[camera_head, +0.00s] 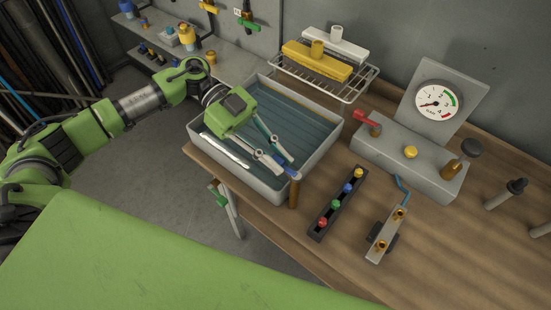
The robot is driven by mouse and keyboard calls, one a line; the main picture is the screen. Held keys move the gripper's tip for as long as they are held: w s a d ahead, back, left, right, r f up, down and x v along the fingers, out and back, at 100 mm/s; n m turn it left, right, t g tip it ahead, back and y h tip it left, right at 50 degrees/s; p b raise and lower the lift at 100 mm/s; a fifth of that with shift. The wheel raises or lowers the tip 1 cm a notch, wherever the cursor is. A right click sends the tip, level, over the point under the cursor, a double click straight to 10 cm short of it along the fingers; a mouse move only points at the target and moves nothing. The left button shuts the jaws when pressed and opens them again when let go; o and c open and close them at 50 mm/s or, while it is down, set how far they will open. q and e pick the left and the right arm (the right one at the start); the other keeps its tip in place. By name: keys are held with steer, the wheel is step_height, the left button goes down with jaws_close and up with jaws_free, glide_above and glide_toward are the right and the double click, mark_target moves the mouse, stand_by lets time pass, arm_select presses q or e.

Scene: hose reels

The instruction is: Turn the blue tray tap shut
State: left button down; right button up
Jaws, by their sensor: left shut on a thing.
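The grey tray (196,136) stands on the wooden bench and holds bluish water. The blue tray tap (292,174) is at its front right corner, above a brown upright pipe (294,194). My left gripper (287,167) reaches over the tray from the left, its fingers pointing down right. It is shut on the blue tap handle, and its fingertips partly cover it. The handle's exact angle is hard to tell. My right gripper is not in view.
Right of the tap are a dark strip with coloured knobs (337,204), a brass-fitted block (385,236) and a grey gauge unit (400,152) with a red lever. A wire rack (366,79) with yellow and white items stands behind.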

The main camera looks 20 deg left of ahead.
arm_select(q)
steer(key=c, duration=2)
jaws_free()
steer(key=v, duration=1.2)
steer(key=shift+w, duration=0.1)
